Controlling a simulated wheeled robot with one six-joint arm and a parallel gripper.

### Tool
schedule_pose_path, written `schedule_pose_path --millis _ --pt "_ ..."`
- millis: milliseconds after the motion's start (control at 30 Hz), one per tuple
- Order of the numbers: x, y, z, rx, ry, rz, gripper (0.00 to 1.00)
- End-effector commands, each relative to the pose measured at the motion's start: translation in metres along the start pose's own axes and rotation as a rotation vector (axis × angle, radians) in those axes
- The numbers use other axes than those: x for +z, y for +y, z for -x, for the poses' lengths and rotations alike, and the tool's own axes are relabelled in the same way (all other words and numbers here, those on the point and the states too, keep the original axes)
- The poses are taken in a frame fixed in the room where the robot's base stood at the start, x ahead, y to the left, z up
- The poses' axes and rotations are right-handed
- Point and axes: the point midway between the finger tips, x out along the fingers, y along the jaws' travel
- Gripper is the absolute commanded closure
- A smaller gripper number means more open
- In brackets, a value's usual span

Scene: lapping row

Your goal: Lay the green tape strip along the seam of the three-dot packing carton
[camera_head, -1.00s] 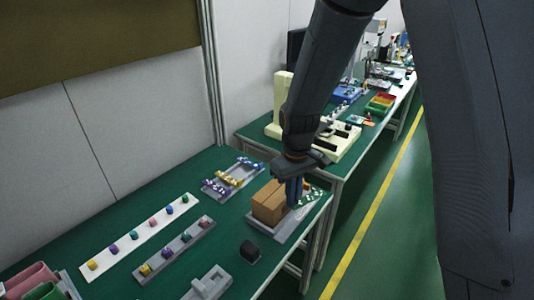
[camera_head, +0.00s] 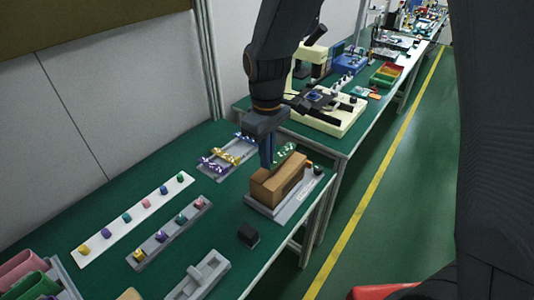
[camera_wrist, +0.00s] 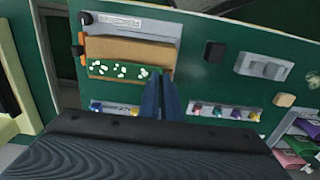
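The brown packing carton (camera_head: 277,186) sits in a grey tray (camera_head: 296,209) near the table's front edge. It also shows in the wrist view (camera_wrist: 130,50); I cannot make out three dots on it. The green tape strip (camera_head: 284,155) has white flecks and is raised off the table at the carton's far side, at my gripper's blue fingers. In the wrist view the strip (camera_wrist: 122,71) runs along the carton's near edge, its right end at the fingertips. My gripper (camera_head: 267,160) has its fingers close together on that end. Whether strip and carton touch is unclear.
A purple and yellow rack (camera_head: 228,158) stands behind the carton. A black block (camera_head: 248,234) and a grey fixture (camera_head: 200,277) lie to the left, with two rows of coloured pieces, one on a white strip (camera_head: 134,219). A microscope (camera_head: 312,62) stands on the farther table.

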Motion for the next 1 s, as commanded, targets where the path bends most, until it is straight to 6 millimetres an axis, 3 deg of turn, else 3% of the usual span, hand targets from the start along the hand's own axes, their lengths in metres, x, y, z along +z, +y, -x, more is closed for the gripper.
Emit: schedule_pose_path --millis 500,867,1000 --pt "0.0 0.0 -0.036 0.0 0.0 0.0 1.0" --pt "-0.001 0.0 -0.039 0.0 0.001 0.0 1.0" --pt "-0.001 0.0 -0.039 0.0 0.001 0.0 0.77"
